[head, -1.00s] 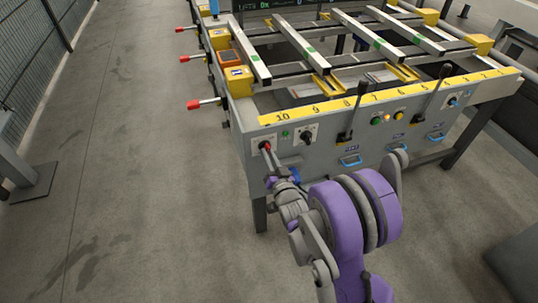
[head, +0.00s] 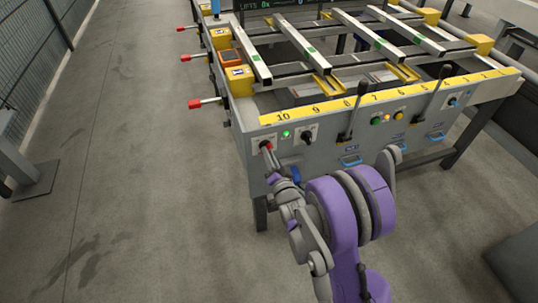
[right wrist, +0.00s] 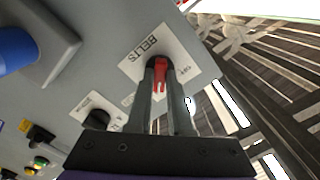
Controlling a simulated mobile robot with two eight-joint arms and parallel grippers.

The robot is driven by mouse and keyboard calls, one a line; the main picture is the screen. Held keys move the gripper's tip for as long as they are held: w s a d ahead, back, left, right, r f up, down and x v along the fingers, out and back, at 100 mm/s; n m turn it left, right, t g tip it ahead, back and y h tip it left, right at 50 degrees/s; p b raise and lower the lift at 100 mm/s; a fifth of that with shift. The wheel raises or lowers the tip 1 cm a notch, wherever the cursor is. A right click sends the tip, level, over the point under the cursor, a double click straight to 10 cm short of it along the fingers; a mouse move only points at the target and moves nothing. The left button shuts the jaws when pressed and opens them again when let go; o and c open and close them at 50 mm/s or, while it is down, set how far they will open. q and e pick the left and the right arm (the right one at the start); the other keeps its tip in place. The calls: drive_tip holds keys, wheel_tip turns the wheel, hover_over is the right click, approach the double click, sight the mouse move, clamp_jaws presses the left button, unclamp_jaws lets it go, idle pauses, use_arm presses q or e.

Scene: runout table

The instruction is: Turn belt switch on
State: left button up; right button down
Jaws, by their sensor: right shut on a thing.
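The belt switch (right wrist: 160,72) is a small red lever on a white plate (right wrist: 143,57) marked BELTS in the right wrist view. In the head view the switch (head: 266,145) is at the left end of the table's front panel. My right gripper (right wrist: 162,85) has its two fingers on either side of the red lever and is shut on it. In the head view the fingers (head: 269,152) cover part of the switch. A green lamp (head: 286,134) right of the switch is lit brightly. My left gripper is not in view.
A black knob (head: 307,134) sits just right of the lamp. Red-tipped levers (head: 196,103) stick out on the left side. The floor (head: 130,180) at left is clear.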

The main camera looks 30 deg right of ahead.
drive_tip(key=c, duration=0.8)
unclamp_jaws()
drive_tip(key=b+v, duration=0.1)
drive_tip(key=v, duration=0.9)
drive_tip(key=shift+s+a+b, duration=0.15)
drive_tip(key=shift+s+b, duration=0.15)
drive_tip(key=shift+s, duration=0.05)
